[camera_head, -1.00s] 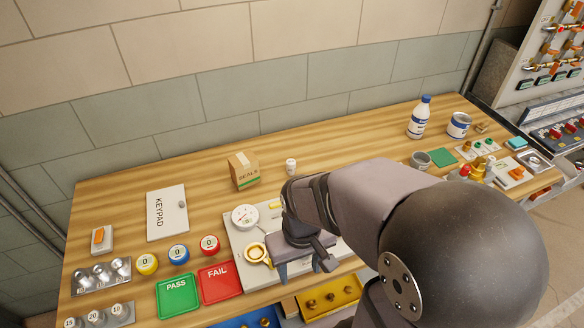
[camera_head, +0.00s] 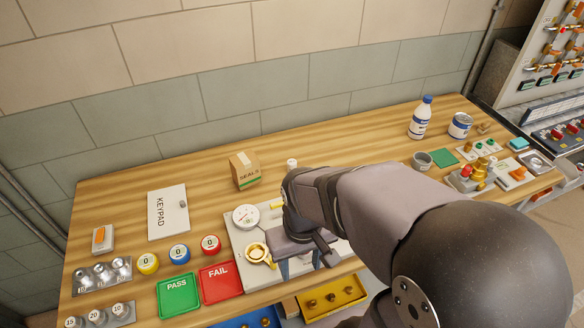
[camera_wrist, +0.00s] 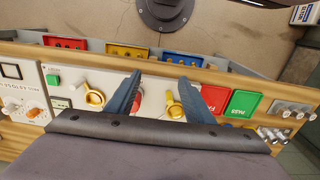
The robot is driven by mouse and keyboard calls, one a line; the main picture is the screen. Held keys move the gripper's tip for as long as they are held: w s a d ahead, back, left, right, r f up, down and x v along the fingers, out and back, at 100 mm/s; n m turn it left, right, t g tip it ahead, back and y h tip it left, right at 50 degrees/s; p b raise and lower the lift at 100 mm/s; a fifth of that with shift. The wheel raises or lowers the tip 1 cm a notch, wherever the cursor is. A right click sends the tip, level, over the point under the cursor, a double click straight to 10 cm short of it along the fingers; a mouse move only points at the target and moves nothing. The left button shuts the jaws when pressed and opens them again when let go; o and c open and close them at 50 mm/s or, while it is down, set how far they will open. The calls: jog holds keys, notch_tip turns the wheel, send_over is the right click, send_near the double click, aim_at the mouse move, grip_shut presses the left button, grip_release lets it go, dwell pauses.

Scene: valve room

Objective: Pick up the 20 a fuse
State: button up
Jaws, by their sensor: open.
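The 20 A fuse (camera_head: 95,317) is a silver cylinder with a "20" on its light top. It stands in the middle of a grey holder (camera_head: 126,321) at the bottom left of the head view, between fuses marked 15 and 10. In the wrist view a holder with small silver cylinders (camera_wrist: 285,108) shows at the right, its numbers too small to read. My gripper (camera_head: 300,265) is open and empty above the light panel with the gauge, well to the right of the fuse. Its two blue fingers (camera_wrist: 159,77) show apart in the wrist view.
Silver bulbs (camera_head: 101,273) stand in a tray just behind the fuse holder. Green PASS (camera_head: 178,296) and red FAIL (camera_head: 220,282) trays and several coloured round knobs lie between the fuses and my gripper. A yellow bin (camera_head: 333,300) sits at the bench's front edge.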

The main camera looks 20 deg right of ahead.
jog(key=w+d+n+h+b, duration=0.1)
jog(key=w+n+b, duration=0.1)
jog(key=w, duration=0.1)
jog(key=w+d+n+t+h+b, duration=0.1)
jog(key=w+d+n+b, duration=0.1)
jog(key=w, duration=0.1)
jog(key=w+d+r+n+h+b, duration=0.1)
jog(key=w+d+n, duration=0.1)
jog(key=w, duration=0.1)
jog(key=shift+w+d+n+b, duration=0.15)
jog(key=shift+w+n+b, duration=0.15)
jog(key=shift+w+b, duration=0.1)
jog(key=w+d+f+n+t+h+b, duration=0.1)
jog(key=w+d+n+t+h+b, duration=0.25)
jog(key=w+n+b, duration=0.65)
notch_tip(320, 180, up, 2)
jog(key=r+n+t+h+b, duration=0.1)
jog(key=n+t+h+b, duration=0.3)
jog(key=n, duration=0.5)
send_over(292, 163)
jog(key=s+a, duration=0.1)
jog(key=a, duration=0.2)
jog(key=f, duration=1.5)
jog(key=shift+s+d+f, duration=0.1)
jog(key=shift+s+d, duration=0.2)
jog(key=shift+p+x, duration=0.75)
jog(key=shift+x, duration=0.9)
jog(key=shift+p+x, duration=0.65)
jog(key=shift+x, duration=1.35)
